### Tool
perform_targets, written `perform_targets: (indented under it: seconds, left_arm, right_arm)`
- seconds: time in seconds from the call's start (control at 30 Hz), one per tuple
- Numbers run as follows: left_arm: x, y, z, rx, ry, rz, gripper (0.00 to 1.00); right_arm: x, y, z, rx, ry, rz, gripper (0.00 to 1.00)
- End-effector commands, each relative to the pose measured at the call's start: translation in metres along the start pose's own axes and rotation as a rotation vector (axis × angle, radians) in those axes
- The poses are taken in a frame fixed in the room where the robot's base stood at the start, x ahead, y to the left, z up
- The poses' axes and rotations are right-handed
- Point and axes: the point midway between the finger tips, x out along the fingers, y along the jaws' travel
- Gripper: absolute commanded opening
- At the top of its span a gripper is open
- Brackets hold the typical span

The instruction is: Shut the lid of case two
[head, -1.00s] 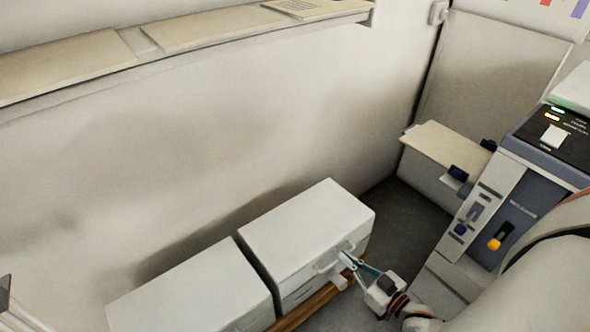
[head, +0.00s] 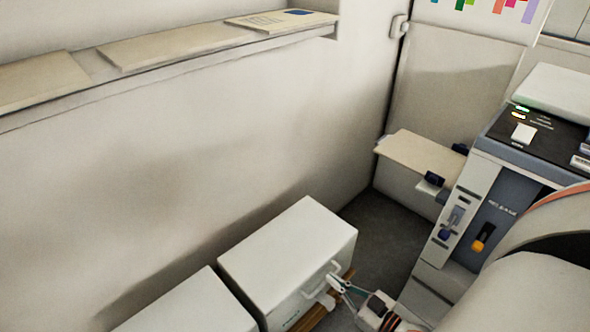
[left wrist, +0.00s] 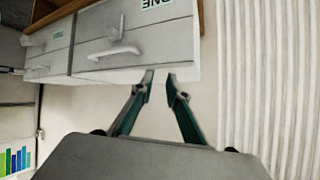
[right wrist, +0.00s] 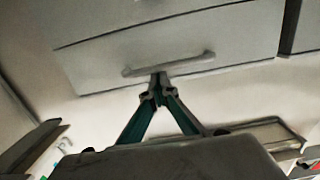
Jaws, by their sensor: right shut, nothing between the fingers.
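Two white cases stand side by side. The right-hand case (head: 290,250) has a flat, closed-looking top and a front handle; it also shows in the right wrist view (right wrist: 130,60). The left-hand case (head: 195,308) is cut off below. In the left wrist view, the case above the left gripper (left wrist: 161,78) bears an upside-down label "ONE" (left wrist: 156,4). The neighbouring case (left wrist: 47,50) has a label too small to read; it seems to be case two, the right-hand one. My right gripper (head: 333,281) is shut and empty at its handle (right wrist: 170,65). My left gripper's fingertips are apart and empty.
A wooden edge (head: 335,291) runs under the cases. A grey machine with an orange lever (head: 482,237) stands at the right, with a small shelf (head: 420,155) beside it. A long wall ledge (head: 180,46) holds flat boards.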

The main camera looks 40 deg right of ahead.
Motion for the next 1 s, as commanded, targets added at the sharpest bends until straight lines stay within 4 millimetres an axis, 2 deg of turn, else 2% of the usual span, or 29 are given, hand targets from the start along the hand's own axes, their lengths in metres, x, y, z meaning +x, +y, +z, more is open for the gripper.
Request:
perform_targets:
  seconds: [0.03,0.17,0.37,0.5,0.7,0.83,1.0]
  left_arm:
    - [0.001,0.002,0.007,-0.003,-0.011,0.004,0.15]
    - [0.001,0.002,0.007,-0.003,-0.012,0.004,0.15]
    - [0.001,0.002,0.007,-0.002,-0.011,0.003,0.15]
    - [0.001,0.001,0.005,-0.002,-0.008,0.002,0.15]
    - [0.000,0.001,0.003,-0.001,-0.004,0.001,0.15]
    - [0.000,0.001,0.002,-0.001,-0.003,0.001,0.15]
    - [0.000,0.000,0.002,0.000,-0.003,0.000,0.15]
  right_arm:
    - [-0.014,-0.006,0.030,-0.009,-0.069,-0.007,0.00]
    - [-0.015,-0.007,0.025,-0.008,-0.067,-0.007,0.00]
    - [-0.015,-0.006,-0.005,-0.006,-0.054,-0.005,0.00]
    - [-0.013,-0.004,-0.038,-0.006,-0.032,-0.003,0.00]
    - [-0.011,-0.003,-0.078,-0.004,-0.010,-0.001,0.00]
    - [-0.010,-0.003,-0.094,-0.005,-0.002,0.000,0.00]
    - [-0.010,-0.003,-0.102,-0.004,0.001,0.000,0.00]
